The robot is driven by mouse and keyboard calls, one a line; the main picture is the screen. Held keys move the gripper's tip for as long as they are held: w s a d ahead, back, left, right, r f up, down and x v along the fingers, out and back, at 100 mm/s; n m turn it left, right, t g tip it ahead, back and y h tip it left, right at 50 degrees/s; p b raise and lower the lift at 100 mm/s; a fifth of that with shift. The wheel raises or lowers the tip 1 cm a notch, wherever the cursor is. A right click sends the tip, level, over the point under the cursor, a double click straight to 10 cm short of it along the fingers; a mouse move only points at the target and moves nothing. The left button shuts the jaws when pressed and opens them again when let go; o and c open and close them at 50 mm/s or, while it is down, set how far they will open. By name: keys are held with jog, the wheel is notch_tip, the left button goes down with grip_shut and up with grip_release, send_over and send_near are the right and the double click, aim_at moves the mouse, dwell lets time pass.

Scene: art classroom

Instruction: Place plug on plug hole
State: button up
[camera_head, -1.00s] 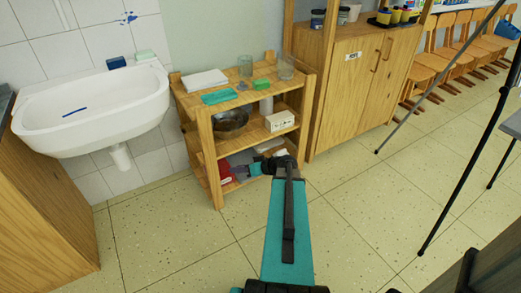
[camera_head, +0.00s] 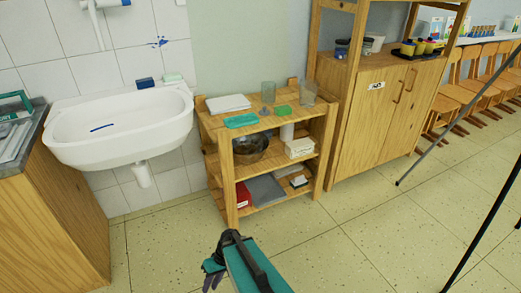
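The white sink (camera_head: 120,150) hangs on the tiled wall at the left. Its plug hole cannot be made out in the basin. A small grey object (camera_head: 265,111), perhaps the plug, sits on the wooden shelf unit's top (camera_head: 215,122), between a teal cloth (camera_head: 241,120) and a green sponge (camera_head: 284,110). It is too small to identify surely. My gripper (camera_head: 210,281) is low at the bottom centre, in front of the shelf unit and well apart from the sink and shelf top. Its dark fingers point down, and their opening is unclear.
A thin blue stick (camera_head: 102,128) lies in the sink. Glasses (camera_head: 307,92) and a white folded cloth (camera_head: 229,103) stand on the shelf top. A wooden counter (camera_head: 60,215) is at left, a cabinet (camera_head: 385,115) at right.

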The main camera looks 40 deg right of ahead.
jog(key=s+a+f+g+h, duration=0.2)
jog(key=s+a+f, duration=0.1)
jog(key=s, duration=0.5)
jog(key=s+a+f+n+g+h, duration=0.1)
jog(key=s+a+f+g+h, duration=0.2)
jog(key=s, duration=0.5)
jog(key=shift+s+a+f+n+g, duration=0.15)
jog(key=shift+a+f+n+g, duration=0.15)
jog(key=shift+a, duration=0.3)
jog(key=shift+o, duration=0.9)
